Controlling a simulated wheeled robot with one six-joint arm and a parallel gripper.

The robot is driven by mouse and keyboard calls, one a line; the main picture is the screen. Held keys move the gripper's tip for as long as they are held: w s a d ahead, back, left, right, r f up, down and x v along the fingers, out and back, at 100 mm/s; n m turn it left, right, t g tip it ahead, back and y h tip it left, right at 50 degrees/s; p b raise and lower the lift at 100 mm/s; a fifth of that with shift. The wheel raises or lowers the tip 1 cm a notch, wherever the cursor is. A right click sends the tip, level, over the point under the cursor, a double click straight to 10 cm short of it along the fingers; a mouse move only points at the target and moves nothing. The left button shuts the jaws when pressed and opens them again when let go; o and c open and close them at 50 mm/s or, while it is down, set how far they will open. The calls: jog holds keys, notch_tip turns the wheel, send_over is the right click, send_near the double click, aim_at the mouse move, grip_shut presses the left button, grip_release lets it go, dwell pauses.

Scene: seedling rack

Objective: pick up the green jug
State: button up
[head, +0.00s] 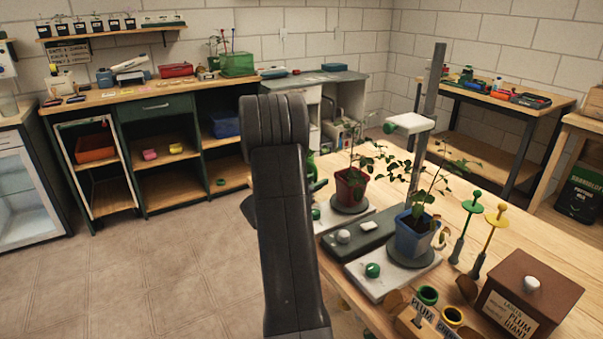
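A green piece (311,166) shows just right of my arm, at the left end of the wooden table. It may be part of the green jug, but my arm hides the rest, so I cannot tell. My arm stands upright in the middle of the head view. Dark parts of its far end, perhaps my gripper (314,186), stick out beside the arm close to the green piece. The fingertips are hidden, and I cannot see whether they hold or touch anything.
On the table (480,185) stand a red pot (351,190) and a blue pot (412,240) with plants, a grey post (428,110), green and yellow stakes, and a brown box (528,295). A green container (237,64) sits on the far bench. The left floor is clear.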

grip_shut()
jog(key=shift+r, duration=0.2)
